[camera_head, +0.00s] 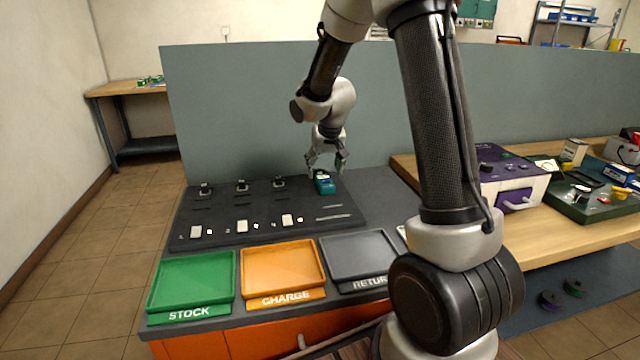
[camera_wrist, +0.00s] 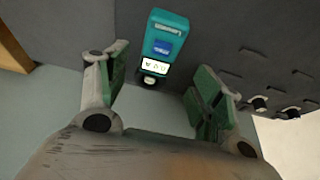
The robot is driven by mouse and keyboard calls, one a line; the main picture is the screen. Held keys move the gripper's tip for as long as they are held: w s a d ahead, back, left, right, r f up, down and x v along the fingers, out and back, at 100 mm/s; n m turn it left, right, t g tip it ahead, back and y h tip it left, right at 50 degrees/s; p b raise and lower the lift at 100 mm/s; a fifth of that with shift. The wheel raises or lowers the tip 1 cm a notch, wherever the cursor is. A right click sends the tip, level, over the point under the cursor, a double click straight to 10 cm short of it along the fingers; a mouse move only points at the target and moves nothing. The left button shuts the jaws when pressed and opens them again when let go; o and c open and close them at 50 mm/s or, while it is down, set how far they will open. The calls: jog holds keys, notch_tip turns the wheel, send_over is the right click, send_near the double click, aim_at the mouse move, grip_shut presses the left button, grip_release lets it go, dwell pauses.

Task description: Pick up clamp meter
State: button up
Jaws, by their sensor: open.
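The clamp meter (camera_head: 324,183) is a small teal device on the right part of the dark rack board, near its back edge. In the wrist view the clamp meter (camera_wrist: 161,48) shows a blue patch, a pale display and a dark round knob, and lies ahead of the fingers, between their lines. My gripper (camera_head: 325,168) is open and empty, close above and behind the meter. In the wrist view my gripper (camera_wrist: 160,88) has its green-padded fingers spread, with none of the meter clearly between the pads.
The dark board (camera_head: 260,215) holds several small fittings. In front stand a green STOCK tray (camera_head: 190,282), an orange CHARGE tray (camera_head: 283,270) and a grey RETURN tray (camera_head: 358,255), all empty. A grey partition (camera_head: 240,120) rises behind. A purple-topped box (camera_head: 510,175) stands right.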

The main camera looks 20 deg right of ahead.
aim_at(324, 178)
jog(key=x, duration=0.5)
jog(key=shift+d+f, duration=0.2)
jog(key=shift+d, duration=0.05)
jog(key=c, duration=1.3)
